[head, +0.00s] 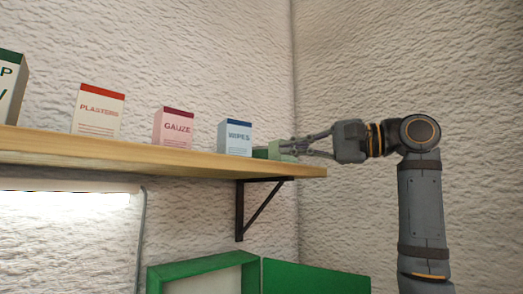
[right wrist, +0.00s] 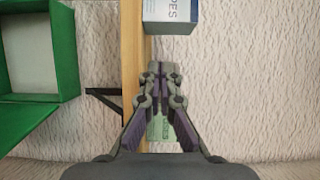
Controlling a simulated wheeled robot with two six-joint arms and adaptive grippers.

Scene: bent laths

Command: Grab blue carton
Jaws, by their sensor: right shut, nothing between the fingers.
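The blue carton (head: 235,138) is white with a blue top and the word WIPES. It stands upright on the shelf, near the shelf's right end. In the right wrist view part of the carton (right wrist: 170,12) shows at the top edge, cut off. My right gripper (head: 288,147) reaches in from the right at the shelf's end, to the right of the carton and apart from it. In the right wrist view the fingertips (right wrist: 160,70) are together and empty, with a gap below the carton in the picture. My left gripper is not in view.
A pale green item (head: 261,153) lies by the shelf end, partly hidden by my fingers. The wooden shelf (head: 180,156) also bears a pink GAUZE carton (head: 173,127), a red-topped PLASTERS carton (head: 98,111) and a green-edged box (head: 10,85). An open green cabinet (head: 205,267) hangs below.

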